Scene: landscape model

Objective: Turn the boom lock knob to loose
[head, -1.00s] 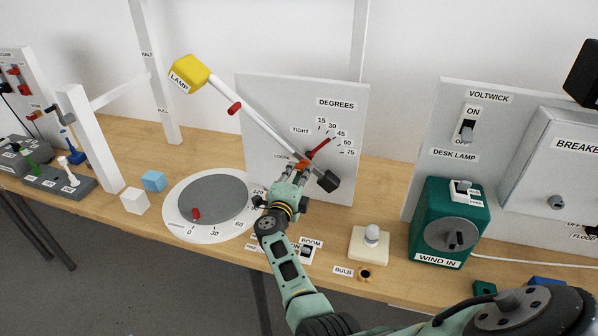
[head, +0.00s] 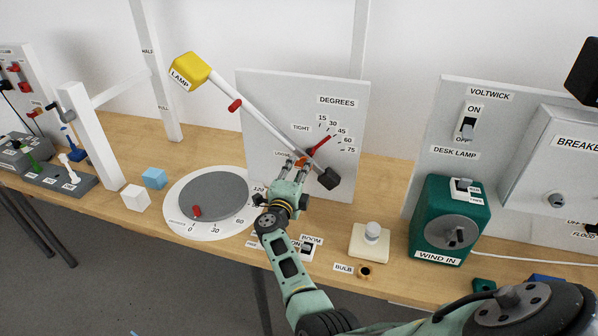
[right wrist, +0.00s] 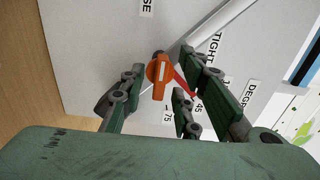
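The orange boom lock knob (head: 301,162) sits on the lamp boom (head: 262,128) in front of the white degrees panel (head: 345,180). In the right wrist view the knob (right wrist: 153,71) is orange with a pale line, and stands between my spread fingers with visible gaps. My left gripper is not in view.
The yellow lamp head (head: 188,72) is at the boom's upper end and a dark counterweight (head: 329,179) at its lower end. A grey turntable (head: 214,194) lies left of my arm. The bulb stand (head: 369,244) and green winch box (head: 449,195) stand to the right.

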